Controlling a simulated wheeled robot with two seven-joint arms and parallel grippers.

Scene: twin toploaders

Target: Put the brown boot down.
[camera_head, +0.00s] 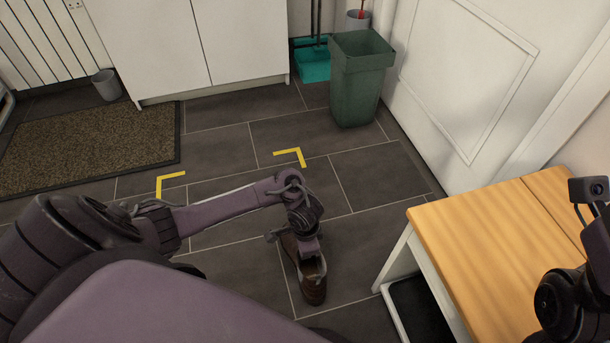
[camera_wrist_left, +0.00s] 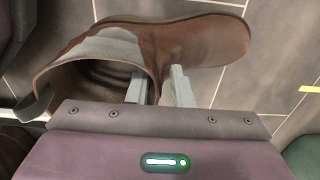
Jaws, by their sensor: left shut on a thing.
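The brown boot (camera_head: 313,287) hangs below my left gripper (camera_head: 308,252), over the dark tiled floor near the wooden-topped bench. My left gripper is shut on the boot's shaft. In the left wrist view the boot (camera_wrist_left: 195,45) shows its open top to the left and its toe to the right. One grey finger of the gripper (camera_wrist_left: 160,88) is inside the shaft opening and the other is outside it. I cannot tell whether the sole touches the floor. Part of my right arm shows at the right edge, but its fingers are out of frame.
Yellow corner marks (camera_head: 292,153) lie on the floor beyond my left arm. The bench (camera_head: 470,235) stands at right, with a black tray (camera_head: 418,308) under it. A green bin (camera_head: 357,85), teal dustpan (camera_head: 312,64) and brown mat (camera_head: 90,145) are farther back. Floor between is clear.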

